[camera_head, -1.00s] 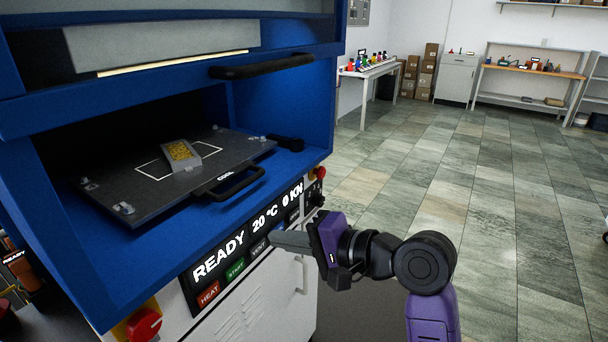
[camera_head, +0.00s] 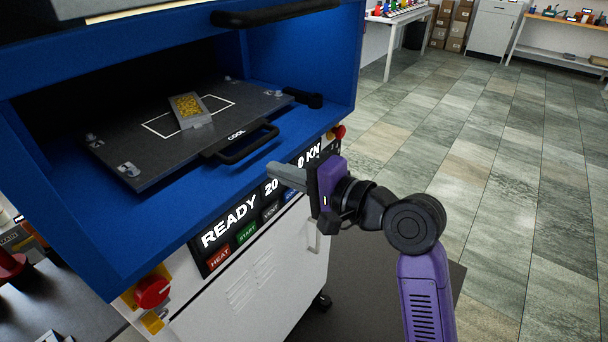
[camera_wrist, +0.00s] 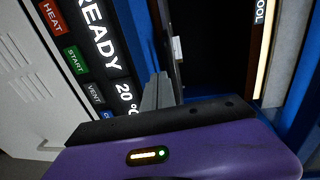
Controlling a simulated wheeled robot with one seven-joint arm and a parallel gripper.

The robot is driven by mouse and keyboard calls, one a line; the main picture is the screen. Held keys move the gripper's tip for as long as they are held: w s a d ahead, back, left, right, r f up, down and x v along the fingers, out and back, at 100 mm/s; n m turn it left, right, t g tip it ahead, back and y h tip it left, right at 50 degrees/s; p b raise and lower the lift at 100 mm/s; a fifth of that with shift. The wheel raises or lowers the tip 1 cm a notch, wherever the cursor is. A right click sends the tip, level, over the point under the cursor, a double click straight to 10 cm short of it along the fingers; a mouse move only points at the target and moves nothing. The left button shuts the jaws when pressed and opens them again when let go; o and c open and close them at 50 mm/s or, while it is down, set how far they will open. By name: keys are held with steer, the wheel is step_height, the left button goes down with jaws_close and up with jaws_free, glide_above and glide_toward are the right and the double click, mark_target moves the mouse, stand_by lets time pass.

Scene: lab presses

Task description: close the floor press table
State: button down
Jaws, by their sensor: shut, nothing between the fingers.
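The floor press (camera_head: 200,219) is a blue-framed machine on a white cabinet. Its dark grey table (camera_head: 147,160) sits in the blue opening, with a black handle (camera_head: 247,147) marked COOL at its front edge. A grey mould with yellow pieces (camera_head: 190,110) lies inside the white outline on the table. My gripper (camera_head: 272,170) is shut and empty, in front of the display panel, just right of and below the handle and apart from it. In the wrist view the grey fingers (camera_wrist: 158,92) are together beside the panel; the table handle cannot be made out there.
A black upper handle (camera_head: 275,14) juts out above the opening. The display panel (camera_head: 232,229) reads READY, with coloured buttons below. Red knobs (camera_head: 152,291) sit at the panel's ends. Tiled floor to the right is clear (camera_head: 500,200).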

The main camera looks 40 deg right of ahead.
mark_target(248, 153)
steer(key=w, duration=0.1)
steer(key=w+a, duration=0.1)
steer(key=w, duration=0.1)
steer(key=shift+w+a+r+p, duration=0.15)
steer(key=shift+w+r+p, duration=0.15)
steer(key=shift+w+p, duration=0.1)
steer(key=shift+w+a, duration=0.15)
steer(key=shift+w, duration=0.25)
steer(key=shift+r+p+x, duration=0.2)
steer(key=shift+p+x, duration=0.05)
steer(key=shift+x, duration=0.95)
steer(key=shift+r+p+x, duration=0.2)
steer(key=shift+x, duration=1)
steer(key=shift+w, duration=0.1)
